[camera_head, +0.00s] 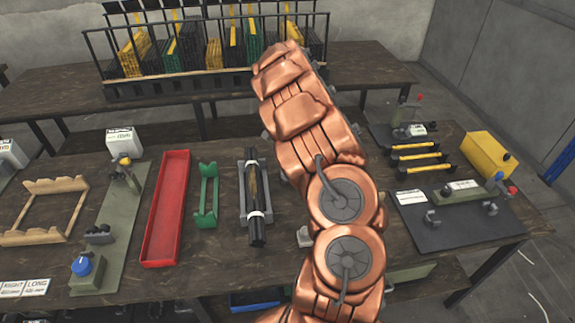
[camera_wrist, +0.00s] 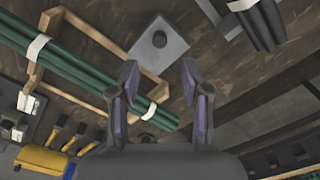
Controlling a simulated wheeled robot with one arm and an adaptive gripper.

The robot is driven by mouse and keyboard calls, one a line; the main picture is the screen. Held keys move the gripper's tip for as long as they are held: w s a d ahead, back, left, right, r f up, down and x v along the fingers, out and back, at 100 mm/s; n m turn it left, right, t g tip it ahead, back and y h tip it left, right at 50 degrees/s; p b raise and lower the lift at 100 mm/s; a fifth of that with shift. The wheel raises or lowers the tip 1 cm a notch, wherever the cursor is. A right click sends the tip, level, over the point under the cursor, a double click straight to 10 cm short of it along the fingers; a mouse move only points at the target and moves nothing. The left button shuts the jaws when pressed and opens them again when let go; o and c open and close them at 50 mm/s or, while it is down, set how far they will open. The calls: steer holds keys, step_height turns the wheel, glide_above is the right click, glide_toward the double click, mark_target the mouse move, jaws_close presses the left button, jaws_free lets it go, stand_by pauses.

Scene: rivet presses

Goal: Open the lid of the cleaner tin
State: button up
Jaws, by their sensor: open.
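No label marks a cleaner tin, and I cannot tell for sure which thing it is. My arm hides the gripper in that view.
Green rods (camera_wrist: 82,67) lie across a wooden frame (camera_wrist: 75,22) in the wrist view. The head view shows a red tray (camera_head: 165,215), a green holder (camera_head: 208,196), a dark bundle (camera_head: 253,190) in a stand, and a rack (camera_head: 180,84) behind. Bare wood shows between them.

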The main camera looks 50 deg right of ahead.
steer(key=shift+f+p, duration=1.25)
steer(key=shift+f, duration=2.55)
jaws_close()
